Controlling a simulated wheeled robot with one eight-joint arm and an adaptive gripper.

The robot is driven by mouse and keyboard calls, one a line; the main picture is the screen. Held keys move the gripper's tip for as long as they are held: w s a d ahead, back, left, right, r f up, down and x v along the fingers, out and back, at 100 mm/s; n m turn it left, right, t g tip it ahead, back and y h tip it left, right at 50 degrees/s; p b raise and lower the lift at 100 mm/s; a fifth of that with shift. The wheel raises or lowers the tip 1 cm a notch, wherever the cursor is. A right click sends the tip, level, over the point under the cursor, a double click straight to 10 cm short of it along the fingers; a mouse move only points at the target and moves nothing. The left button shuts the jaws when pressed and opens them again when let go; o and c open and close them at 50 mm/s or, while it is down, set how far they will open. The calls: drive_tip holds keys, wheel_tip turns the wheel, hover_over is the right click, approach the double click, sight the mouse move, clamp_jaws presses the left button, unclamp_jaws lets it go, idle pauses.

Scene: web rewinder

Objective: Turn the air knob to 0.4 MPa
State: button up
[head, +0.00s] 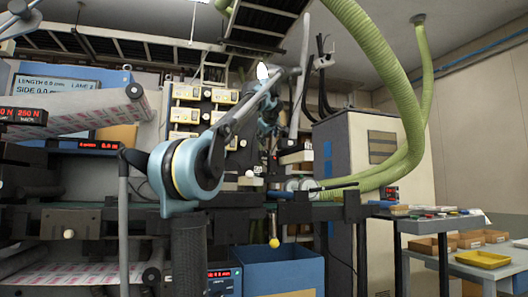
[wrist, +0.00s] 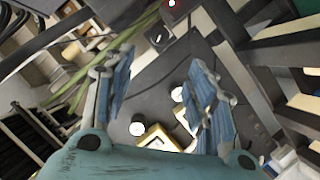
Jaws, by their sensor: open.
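My gripper (wrist: 162,58) is open in the wrist view, its two blue-padded fingers spread wide with nothing between them. Beyond the fingers lies a dark panel (wrist: 150,85). A small black knob or dial with a white mark (wrist: 160,38) is on it, past the fingertips. A white round part (wrist: 137,128) and pale square-framed parts (wrist: 158,138) show lower, between the fingers. I cannot tell for sure which one is the air knob, and no pressure reading is legible. In the head view, my arm reaches up and over toward the machine, and its gripper is hard to make out.
Light green hoses (head: 400,90) drop from the ceiling to the machine's right. A grey cabinet (head: 370,150) stands behind. Printed web rolls (head: 110,110) are at left, a blue box (head: 280,270) below. A side table (head: 440,222) with a yellow tray (head: 484,259) nearby is at right.

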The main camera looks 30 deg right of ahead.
sight(266, 152)
drive_tip(key=x, duration=1.7)
drive_tip(key=shift+w, duration=0.2)
drive_tip(key=c, duration=1.1)
